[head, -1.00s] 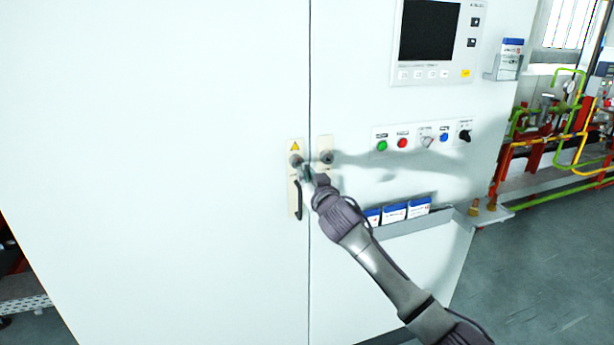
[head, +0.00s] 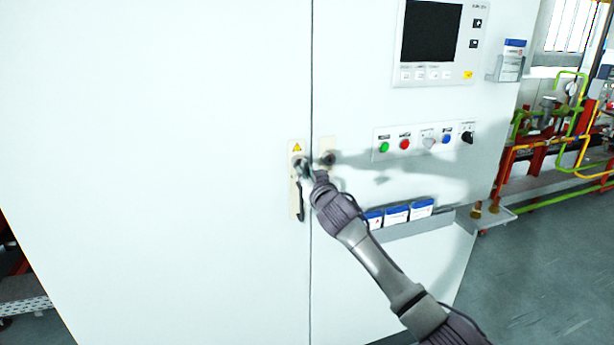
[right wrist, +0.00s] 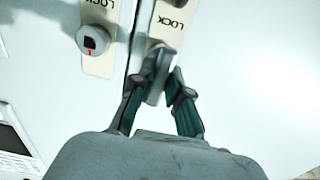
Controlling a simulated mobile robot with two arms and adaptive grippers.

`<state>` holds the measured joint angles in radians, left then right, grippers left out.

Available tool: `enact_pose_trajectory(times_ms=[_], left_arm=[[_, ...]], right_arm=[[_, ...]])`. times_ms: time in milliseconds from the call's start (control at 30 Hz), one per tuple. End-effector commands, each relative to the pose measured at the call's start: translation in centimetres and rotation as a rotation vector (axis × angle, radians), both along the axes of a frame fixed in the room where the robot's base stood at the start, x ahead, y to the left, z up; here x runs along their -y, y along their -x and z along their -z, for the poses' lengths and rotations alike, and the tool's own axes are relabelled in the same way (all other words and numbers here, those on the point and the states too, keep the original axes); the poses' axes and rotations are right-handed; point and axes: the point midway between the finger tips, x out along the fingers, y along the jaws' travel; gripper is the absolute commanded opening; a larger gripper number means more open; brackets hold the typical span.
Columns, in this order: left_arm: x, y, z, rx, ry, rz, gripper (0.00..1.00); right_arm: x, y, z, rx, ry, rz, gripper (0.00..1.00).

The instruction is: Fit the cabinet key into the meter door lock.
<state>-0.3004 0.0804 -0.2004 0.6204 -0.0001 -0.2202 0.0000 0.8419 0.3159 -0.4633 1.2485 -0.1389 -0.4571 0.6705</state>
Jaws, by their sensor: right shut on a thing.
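My right gripper (head: 307,172) is at the cabinet front, close to the lock (head: 297,162) on the left plate with the warning triangle. In the right wrist view, upside down, this gripper (right wrist: 165,88) is shut on a small dark grey piece (right wrist: 156,74), apparently the cabinet key. Its far end is largely hidden, so I cannot tell whether it touches or enters the lock. The right plate's round lock (head: 327,158) is uncovered; it also shows with a red mark in the right wrist view (right wrist: 92,40). I cannot tell which lock is the meter door's. My left gripper is not in view.
A dark handle (head: 300,202) hangs below the left lock. A row of buttons (head: 425,141) and a screen panel (head: 470,72) are to the right. A shelf with booklets (head: 410,226) is below them. The left door is bare.

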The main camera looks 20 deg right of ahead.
Motion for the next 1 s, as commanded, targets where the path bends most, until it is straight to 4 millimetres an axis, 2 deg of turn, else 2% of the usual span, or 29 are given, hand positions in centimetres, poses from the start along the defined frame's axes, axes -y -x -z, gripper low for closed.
enact_pose_trajectory(times_ms=[533, 567, 700, 733, 1000], left_arm=[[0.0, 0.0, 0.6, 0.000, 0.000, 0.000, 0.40], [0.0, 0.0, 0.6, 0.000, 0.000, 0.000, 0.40], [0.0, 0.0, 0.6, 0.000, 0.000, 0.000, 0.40], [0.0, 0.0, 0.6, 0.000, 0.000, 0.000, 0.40], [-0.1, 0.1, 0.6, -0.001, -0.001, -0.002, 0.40]], right_arm=[[-0.1, -1.4, -0.1, 0.003, 0.000, 0.000, 0.00], [-0.1, -1.4, -0.1, 0.002, 0.000, 0.000, 0.19], [-0.1, -1.3, -0.1, 0.002, 0.000, 0.000, 0.42], [-0.1, -1.3, -0.1, 0.001, 0.000, 0.000, 0.45], [0.0, -1.3, 0.0, -0.001, 0.000, 0.000, 0.45]])
